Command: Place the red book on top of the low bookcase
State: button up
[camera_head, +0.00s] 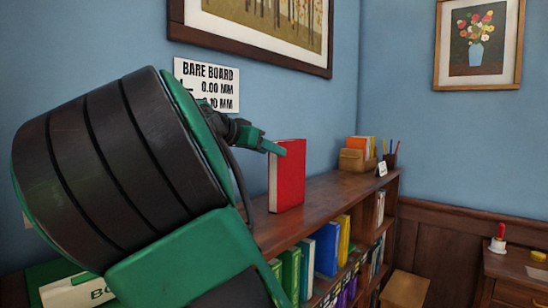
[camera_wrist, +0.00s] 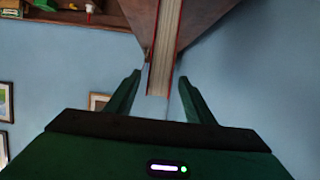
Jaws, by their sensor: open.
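The red book (camera_head: 288,175) stands upright on the wooden top of the low bookcase (camera_head: 335,196) in the head view. My gripper (camera_head: 272,147) is at the book's upper left, and a green finger overlaps the upper edge of the cover there. In the wrist view the book (camera_wrist: 165,45) shows edge-on, pale pages between red covers. Its near end lies between the tips of my open gripper (camera_wrist: 160,85), with a visible gap on each side. My arm hides the left part of the bookcase.
On the bookcase top farther right stand a brown box of orange folders (camera_head: 357,155), a small white card (camera_head: 382,169) and a pencil cup (camera_head: 390,158). Several books (camera_head: 327,247) fill the shelf below. A wooden desk (camera_head: 515,275) stands at right. The top between book and box is clear.

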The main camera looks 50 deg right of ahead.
jog(key=shift+v, duration=1.05)
